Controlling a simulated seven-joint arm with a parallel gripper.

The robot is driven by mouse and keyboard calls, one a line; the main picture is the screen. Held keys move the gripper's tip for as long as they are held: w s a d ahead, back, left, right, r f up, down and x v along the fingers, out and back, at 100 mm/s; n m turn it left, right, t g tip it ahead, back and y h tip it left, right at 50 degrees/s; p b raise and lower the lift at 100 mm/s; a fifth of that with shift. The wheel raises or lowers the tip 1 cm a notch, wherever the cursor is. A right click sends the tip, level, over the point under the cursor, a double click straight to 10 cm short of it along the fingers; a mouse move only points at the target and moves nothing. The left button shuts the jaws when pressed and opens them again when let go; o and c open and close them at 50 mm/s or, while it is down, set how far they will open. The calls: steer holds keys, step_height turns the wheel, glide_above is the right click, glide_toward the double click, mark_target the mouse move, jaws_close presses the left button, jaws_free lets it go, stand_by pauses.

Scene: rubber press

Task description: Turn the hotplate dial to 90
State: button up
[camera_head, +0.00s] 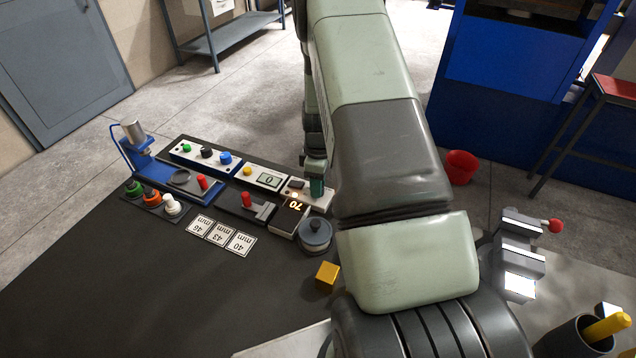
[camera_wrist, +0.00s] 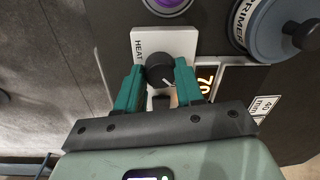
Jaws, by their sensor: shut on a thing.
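The hotplate dial (camera_wrist: 159,68) is a dark round knob with a light pointer line. It sits on a white plate marked HEAT (camera_wrist: 140,42) in the wrist view. My gripper (camera_wrist: 160,82) has its two teal fingers closed on either side of the dial. In the head view my gripper (camera_head: 316,187) reaches down over the hotplate unit (camera_head: 290,218), and the dial is hidden there. The orange display (camera_head: 296,206) reads 70. The wrist view shows the display (camera_wrist: 205,78) partly covered by a finger.
A grey lidded round pot (camera_head: 315,236) stands beside the display. A yellow cube (camera_head: 328,274) lies nearer on the dark mat (camera_head: 150,285). White cards marked in mm (camera_head: 220,234) lie to the left. A panel with a display showing 0 (camera_head: 266,179) is close behind.

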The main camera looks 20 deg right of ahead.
steer(key=m, duration=0.5)
steer(key=shift+m, duration=0.4)
steer(key=m, duration=1.1)
steer(key=shift+m+t, duration=0.4)
steer(key=m, duration=0.5)
steer(key=shift+s, duration=0.1)
steer(key=o, duration=1)
steer(key=shift+o, duration=0.2)
